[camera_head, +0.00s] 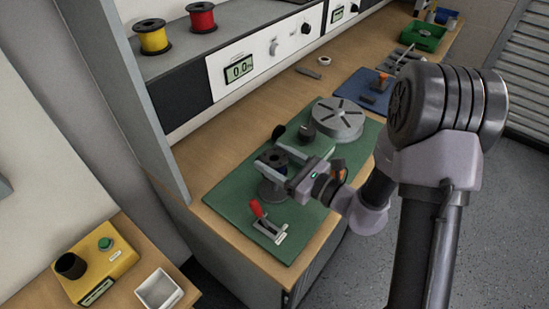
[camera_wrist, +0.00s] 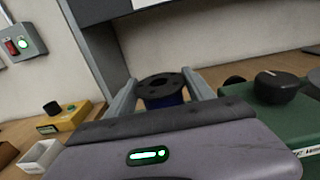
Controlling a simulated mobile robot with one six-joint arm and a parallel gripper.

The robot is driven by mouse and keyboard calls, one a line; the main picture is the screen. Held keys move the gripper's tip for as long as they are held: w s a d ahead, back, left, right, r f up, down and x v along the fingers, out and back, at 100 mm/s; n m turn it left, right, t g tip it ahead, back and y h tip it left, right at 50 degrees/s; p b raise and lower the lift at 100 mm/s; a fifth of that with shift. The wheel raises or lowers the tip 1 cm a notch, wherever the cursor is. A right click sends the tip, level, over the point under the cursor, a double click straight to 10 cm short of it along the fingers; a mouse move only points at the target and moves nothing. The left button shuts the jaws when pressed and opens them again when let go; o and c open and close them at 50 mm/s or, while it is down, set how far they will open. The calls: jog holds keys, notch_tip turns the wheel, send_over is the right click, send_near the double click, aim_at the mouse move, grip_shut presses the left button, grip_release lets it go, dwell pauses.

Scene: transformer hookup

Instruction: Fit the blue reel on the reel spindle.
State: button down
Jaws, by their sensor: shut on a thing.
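My gripper (camera_head: 283,168) is shut on the blue reel (camera_head: 275,160), with one finger on each side of it. In the wrist view the reel (camera_wrist: 162,95) sits between the two fingers of my gripper (camera_wrist: 160,90). It looks upright, with a dark flange and a hole on top and blue wire below. In the head view a grey round stand (camera_head: 271,191) shows just below the reel, on the green mat. It may be the reel spindle. The reel and gripper hide its top, and I cannot tell whether the reel touches it.
A red-handled clamp (camera_head: 262,222) stands near the mat's front end. A grey slotted disc (camera_head: 338,118) stands behind the reel. Yellow (camera_head: 153,38) and red (camera_head: 201,18) reels sit on the shelf. A yellow box (camera_head: 95,262) and white bin (camera_head: 159,290) are at lower left.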

jog(key=shift+f+b, duration=2.4)
jog(key=shift+f, duration=0.3)
jog(key=shift+f+b, duration=0.35)
jog(key=shift+f, duration=0.7)
jog(key=shift+c, duration=1.4)
grip_release()
notch_tip(320, 180, up, 5)
jog(key=p, duration=0.4)
jog(key=shift+r, duration=0.1)
